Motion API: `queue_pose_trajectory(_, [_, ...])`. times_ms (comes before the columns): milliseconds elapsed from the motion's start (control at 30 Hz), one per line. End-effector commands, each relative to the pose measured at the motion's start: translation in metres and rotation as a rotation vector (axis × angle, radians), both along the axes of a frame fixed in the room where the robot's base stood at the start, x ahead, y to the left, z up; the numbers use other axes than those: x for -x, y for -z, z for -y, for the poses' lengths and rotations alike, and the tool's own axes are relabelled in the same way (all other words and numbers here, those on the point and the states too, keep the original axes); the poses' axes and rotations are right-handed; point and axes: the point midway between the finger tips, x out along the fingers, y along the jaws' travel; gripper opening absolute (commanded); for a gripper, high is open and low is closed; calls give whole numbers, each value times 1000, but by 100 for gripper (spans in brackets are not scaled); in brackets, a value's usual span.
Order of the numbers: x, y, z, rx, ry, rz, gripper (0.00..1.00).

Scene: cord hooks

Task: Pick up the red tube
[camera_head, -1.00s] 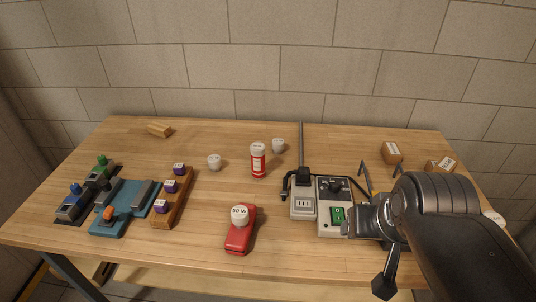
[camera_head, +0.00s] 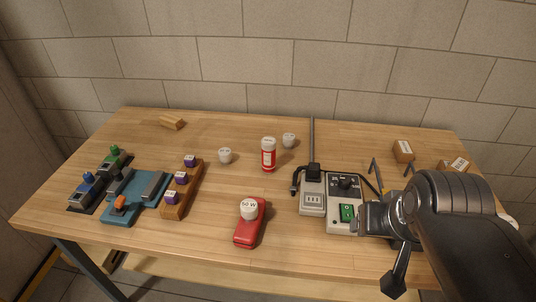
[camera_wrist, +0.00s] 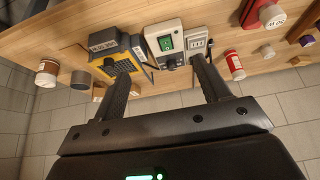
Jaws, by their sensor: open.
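The red tube (camera_head: 268,155) stands upright on the wooden table, a red cylinder with a white cap and white label. In the wrist view the red tube (camera_wrist: 234,62) is off to the right, outside my fingers. In the head view my gripper is at the right, near the grey device with the green switch, to the right of and nearer than the tube. Its fingertips are hard to make out there.
A grey box with a green switch (camera_head: 347,213) and a cord stands between tube and arm. White cups (camera_head: 289,140) (camera_head: 225,156) flank the tube. A red holder with a white piece (camera_head: 249,222) is in front. A purple-topped wooden rack (camera_head: 184,190) is left.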

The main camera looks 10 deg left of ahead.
Motion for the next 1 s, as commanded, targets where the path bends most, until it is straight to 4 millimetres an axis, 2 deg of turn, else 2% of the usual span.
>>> queue_pose_trajectory(167, [-14, -6, -4, 0, -17, -7, 69])
queue_pose_trajectory(267, [-37, -14, -11, 1, -42, -15, 69])
queue_pose_trajectory(467, [-100, -26, -36, 3, -110, -32, 69])
queue_pose_trajectory(633, [-155, -27, -63, 6, -167, -47, 69])
queue_pose_trajectory(867, [-227, -13, -110, 10, -243, -65, 69])
queue_pose_trajectory(1000, [-269, 5, -144, 13, -290, -76, 69])
